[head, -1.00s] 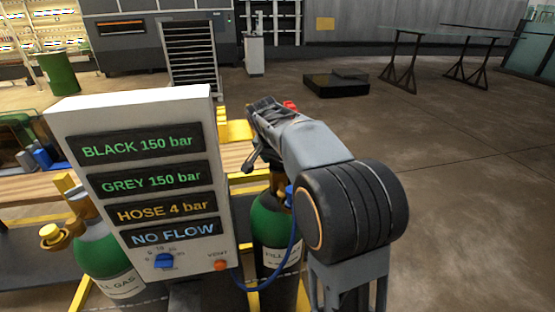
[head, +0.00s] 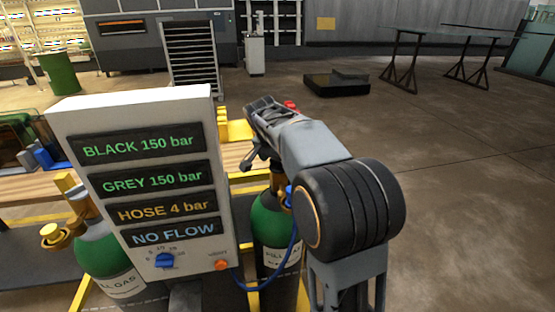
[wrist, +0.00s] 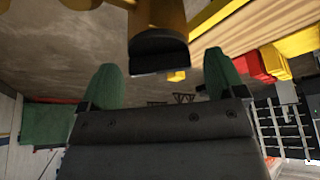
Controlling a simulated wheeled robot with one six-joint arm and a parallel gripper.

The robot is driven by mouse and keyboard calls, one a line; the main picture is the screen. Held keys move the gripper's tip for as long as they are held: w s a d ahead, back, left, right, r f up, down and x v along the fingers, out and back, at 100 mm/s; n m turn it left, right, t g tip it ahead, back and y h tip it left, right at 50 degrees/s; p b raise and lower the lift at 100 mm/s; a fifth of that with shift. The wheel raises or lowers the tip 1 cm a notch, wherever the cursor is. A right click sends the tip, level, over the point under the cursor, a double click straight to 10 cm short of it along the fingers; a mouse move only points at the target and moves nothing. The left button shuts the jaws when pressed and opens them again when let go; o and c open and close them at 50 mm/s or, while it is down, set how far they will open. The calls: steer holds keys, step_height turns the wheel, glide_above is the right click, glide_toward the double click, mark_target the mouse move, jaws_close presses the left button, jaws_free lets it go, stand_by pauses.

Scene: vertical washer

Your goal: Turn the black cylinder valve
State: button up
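A cylinder (head: 268,226) with a green shoulder and dark body stands right of the display panel, partly hidden by my arm; its valve top is mostly covered. In the wrist view, a black valve knob (wrist: 158,50) on a brass-yellow valve body (wrist: 158,12) shows at top centre. My gripper (wrist: 165,70) is open, its two green fingers apart on either side of the knob in the picture. A gap shows on each side; I cannot tell how deep the knob is between them. In the head view, my gripper (head: 250,158) is small and partly hidden beside the panel.
The white display panel (head: 140,105) stands close left of my arm, reading BLACK 150 bar, GREY 150 bar, HOSE 4 bar, NO FLOW. A second green cylinder (head: 103,257) stands at left. A blue hose (head: 284,267) hangs by the right cylinder. Open floor (head: 460,190) lies to the right.

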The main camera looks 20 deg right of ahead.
steer(key=v, duration=1.2)
steer(key=shift+p, duration=0.3)
